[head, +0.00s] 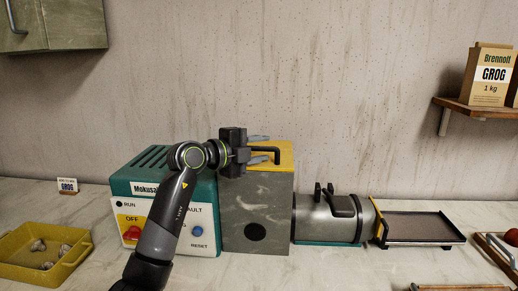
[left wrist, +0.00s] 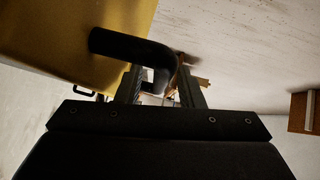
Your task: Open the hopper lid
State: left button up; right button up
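The hopper is a grey-green box (head: 257,210) with a round dark hole low on its front. Its yellow lid (head: 285,157) lies flat on top, closed, and also fills the upper left of the left wrist view (left wrist: 70,35). A black bent handle (head: 277,156) sits on the lid; in the left wrist view the handle (left wrist: 125,45) reaches in from the left and bends down between the fingers. My left gripper (head: 262,148) is open, its fingers pointing right on either side of the handle. Whether they touch it I cannot tell.
A teal and white control box (head: 200,243) stands left of the hopper, partly behind my left arm. A grey metal barrel (head: 325,222) and a dark tray (head: 420,228) stand to the right. A yellow bin (head: 18,266) sits at far left. The wall is behind.

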pick_arm(q)
jog(key=shift+c, duration=0.4)
grip_shut()
jog(key=shift+r+p, duration=0.35)
jog(key=shift+p, duration=0.25)
jog(key=w+r+n+g+y+p, duration=0.2)
jog(key=w+r+p, duration=0.4)
jog(key=p, duration=1.4)
jog(key=shift+r+n+g, duration=0.8)
jog(key=shift+r+g, duration=0.6)
jog(key=shift+r, duration=0.15)
